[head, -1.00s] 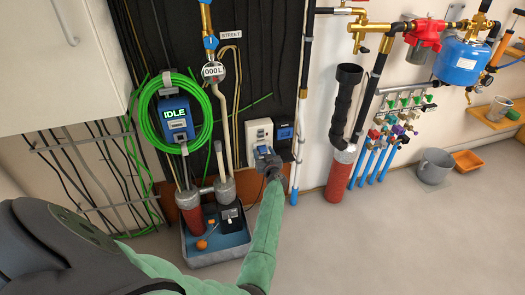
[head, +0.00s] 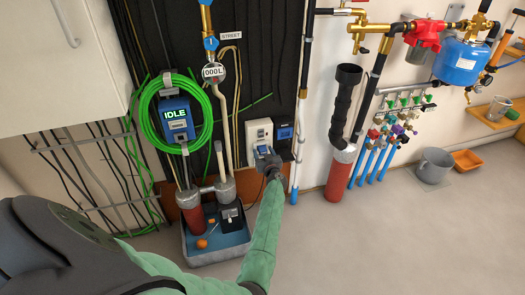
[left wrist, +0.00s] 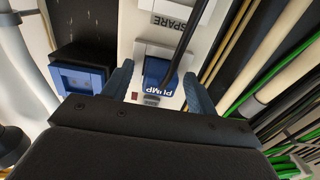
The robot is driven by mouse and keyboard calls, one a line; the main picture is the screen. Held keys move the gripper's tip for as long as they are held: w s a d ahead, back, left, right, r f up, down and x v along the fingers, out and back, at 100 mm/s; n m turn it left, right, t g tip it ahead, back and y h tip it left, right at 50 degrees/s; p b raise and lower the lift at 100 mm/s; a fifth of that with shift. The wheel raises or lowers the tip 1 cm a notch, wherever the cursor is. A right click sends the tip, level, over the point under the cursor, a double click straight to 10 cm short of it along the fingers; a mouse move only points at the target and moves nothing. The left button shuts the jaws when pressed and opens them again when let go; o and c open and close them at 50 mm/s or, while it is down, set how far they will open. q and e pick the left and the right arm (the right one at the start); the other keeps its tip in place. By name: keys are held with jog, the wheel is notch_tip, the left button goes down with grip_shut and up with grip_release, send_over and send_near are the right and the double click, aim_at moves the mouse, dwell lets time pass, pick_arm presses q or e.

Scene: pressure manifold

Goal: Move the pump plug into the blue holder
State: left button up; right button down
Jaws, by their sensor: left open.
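The pump plug (left wrist: 158,72) is a blue block marked PUMP with a black cable, seated in the white socket panel (head: 259,131). My left gripper (head: 264,152) is in front of the panel's lower part. In the left wrist view my left gripper (left wrist: 158,88) is open, with one finger on each side of the plug and gaps between. The blue holder (head: 285,132) is on the dark board just right of the panel; it shows at the left of the left wrist view (left wrist: 82,79) and looks empty. My right gripper is not in view.
A SPARE socket (left wrist: 178,12) is beside the pump socket. A white-and-blue vertical pipe (head: 298,130) runs right of the holder. Below is a grey tub (head: 205,258) with pumps and water. A green hose coil (head: 147,115) hangs at left. Floor at right is mostly clear.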

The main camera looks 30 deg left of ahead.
aim_at(264, 153)
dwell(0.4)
pick_arm(q)
grip_shut()
jog(key=shift+d, duration=0.1)
jog(key=shift+s+d+p, duration=0.1)
jog(key=shift+s+p, duration=0.05)
jog(key=shift+p, duration=0.2)
jog(key=shift+p+v, duration=1.55)
jog(key=shift+v, duration=1.15)
jog(key=shift+s+d, duration=0.1)
jog(key=shift+d+f, duration=0.1)
jog(key=shift+f, duration=0.05)
